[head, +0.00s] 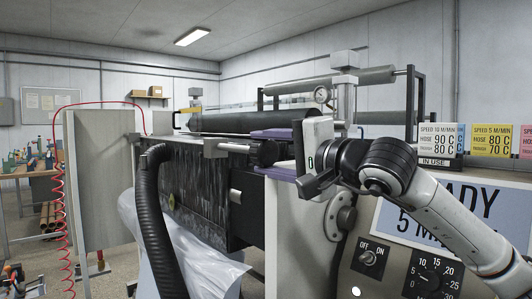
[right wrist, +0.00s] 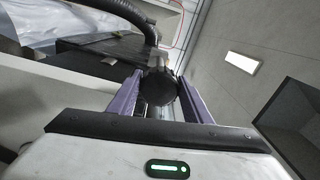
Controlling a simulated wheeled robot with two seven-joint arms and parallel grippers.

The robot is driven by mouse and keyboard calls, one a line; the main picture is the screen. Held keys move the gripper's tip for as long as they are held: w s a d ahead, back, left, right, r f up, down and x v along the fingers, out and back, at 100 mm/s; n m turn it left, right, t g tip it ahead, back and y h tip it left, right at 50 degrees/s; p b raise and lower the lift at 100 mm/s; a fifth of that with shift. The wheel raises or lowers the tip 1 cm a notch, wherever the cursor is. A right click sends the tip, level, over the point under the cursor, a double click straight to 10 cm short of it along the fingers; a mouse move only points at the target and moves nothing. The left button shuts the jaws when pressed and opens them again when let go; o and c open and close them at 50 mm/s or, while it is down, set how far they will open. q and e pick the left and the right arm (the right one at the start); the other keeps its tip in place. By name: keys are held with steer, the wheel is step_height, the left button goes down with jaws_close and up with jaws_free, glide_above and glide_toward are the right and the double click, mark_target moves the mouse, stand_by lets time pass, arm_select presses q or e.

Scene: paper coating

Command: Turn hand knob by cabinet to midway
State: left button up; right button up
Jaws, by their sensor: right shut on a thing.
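The black hand knob (head: 265,153) sits at the end of a metal shaft on the near side of the coating machine. A tall pale cabinet (head: 97,160) stands beyond it to the left. My right gripper (head: 268,154) reaches in from the right, with one purple finger above the knob and one below. In the right wrist view the knob (right wrist: 158,88) lies between the two purple fingers, which are shut on it. The knob's angle is hard to read, and it has no clear mark. My left gripper is not in view.
A black ribbed hose (head: 152,215) and clear plastic sheeting (head: 200,265) hang left of the knob. A dark roller (head: 240,122) lies just behind it. The control panel with an on-off switch (head: 368,257) and a dial (head: 429,280) is below my right arm.

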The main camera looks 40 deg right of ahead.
stand_by(0.4)
steer(key=o, duration=1.1)
steer(key=shift+c, duration=0.2)
steer(key=s+b, duration=0.5)
steer(key=s, duration=0.5)
steer(key=shift+s+d, duration=0.15)
steer(key=shift+d, duration=0.25)
